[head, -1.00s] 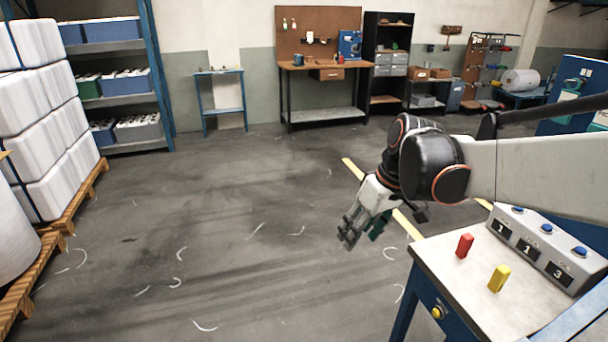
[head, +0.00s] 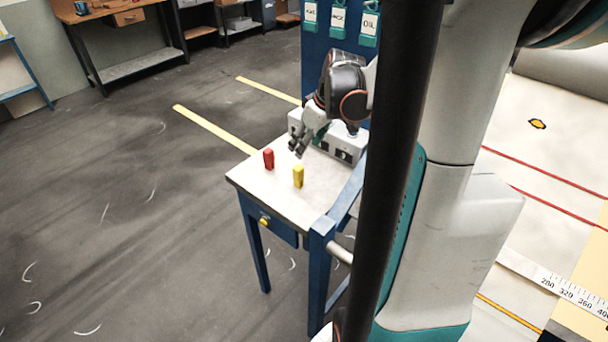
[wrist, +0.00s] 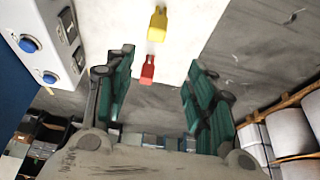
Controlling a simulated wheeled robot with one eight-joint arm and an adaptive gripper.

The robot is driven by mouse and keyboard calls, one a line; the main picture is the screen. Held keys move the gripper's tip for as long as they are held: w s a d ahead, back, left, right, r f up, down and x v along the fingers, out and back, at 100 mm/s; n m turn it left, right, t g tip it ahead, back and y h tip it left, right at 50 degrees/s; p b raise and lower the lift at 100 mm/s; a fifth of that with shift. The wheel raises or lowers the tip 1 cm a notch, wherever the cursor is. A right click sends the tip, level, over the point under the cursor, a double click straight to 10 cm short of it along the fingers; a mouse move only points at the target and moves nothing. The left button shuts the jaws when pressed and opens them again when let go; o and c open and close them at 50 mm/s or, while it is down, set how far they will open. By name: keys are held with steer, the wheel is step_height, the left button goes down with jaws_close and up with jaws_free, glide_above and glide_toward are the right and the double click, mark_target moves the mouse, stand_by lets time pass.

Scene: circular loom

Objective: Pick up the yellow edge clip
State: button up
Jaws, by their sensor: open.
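The yellow edge clip (head: 298,177) stands upright on the white top of a small blue-legged table (head: 259,188). In the wrist view the yellow clip (wrist: 157,24) lies beyond the open fingers, near the top of the picture. A red clip (head: 268,159) stands beside it on the table. In the wrist view the red clip (wrist: 147,70) shows between the fingers. My gripper (head: 300,147) is open and empty, above the table near the two clips. In the wrist view my gripper (wrist: 157,95) has its green finger pads spread wide.
A grey counter box (head: 345,148) with blue buttons sits at the back of the table, close to my gripper. My arm and column hide much of the right. The floor left of the table is clear.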

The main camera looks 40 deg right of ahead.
mark_target(300, 168)
steer(key=b+x, duration=0.1)
steer(key=x, duration=0.4)
steer(key=s+b+x, duration=0.1)
steer(key=x, duration=0.2)
steer(key=shift+w+d+f+b, duration=0.2)
steer(key=shift+d+f+b, duration=0.1)
steer(key=shift+f, duration=0.15)
steer(key=x, duration=0.1)
steer(key=b+x, duration=0.1)
steer(key=x, duration=0.1)
steer(key=b+x, duration=0.1)
steer(key=shift+s+d+f, duration=0.25)
steer(key=shift+f, duration=0.15)
steer(key=shift+w+f, duration=0.2)
steer(key=shift+f, duration=0.15)
steer(key=shift+c, duration=0.2)
steer(key=c, duration=1)
